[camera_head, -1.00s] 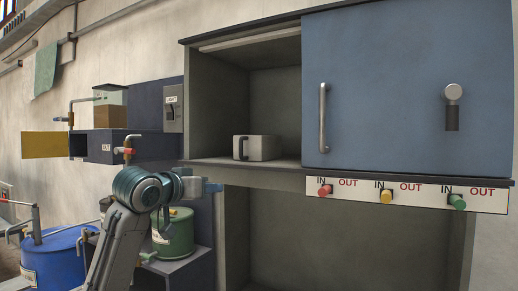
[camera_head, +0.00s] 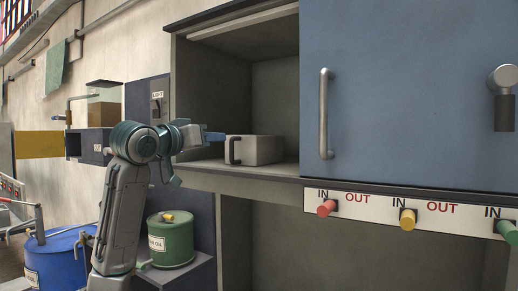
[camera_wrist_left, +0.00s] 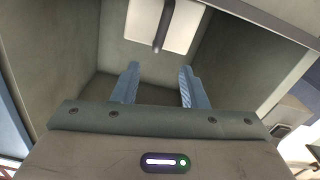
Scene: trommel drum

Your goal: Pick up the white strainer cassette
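The white strainer cassette (camera_head: 264,150) is a pale box with a dark upright handle on its front. It sits on the shelf of the open cabinet bay, left of the blue door. My left gripper (camera_head: 214,137) is just left of the cassette, at about its height, with a gap to the handle. In the left wrist view my left gripper (camera_wrist_left: 160,70) is open and empty, its two blue fingers apart. The cassette (camera_wrist_left: 184,22) with its handle shows beyond the fingertips, cut off by the top edge. My right gripper is not in view.
The blue door (camera_head: 400,90) with a bar handle covers the right of the cabinet. Coloured knobs sit on the IN/OUT strip (camera_head: 370,203) below. A green drum (camera_head: 171,243) and a blue drum (camera_head: 55,265) stand lower left. The shelf around the cassette looks clear.

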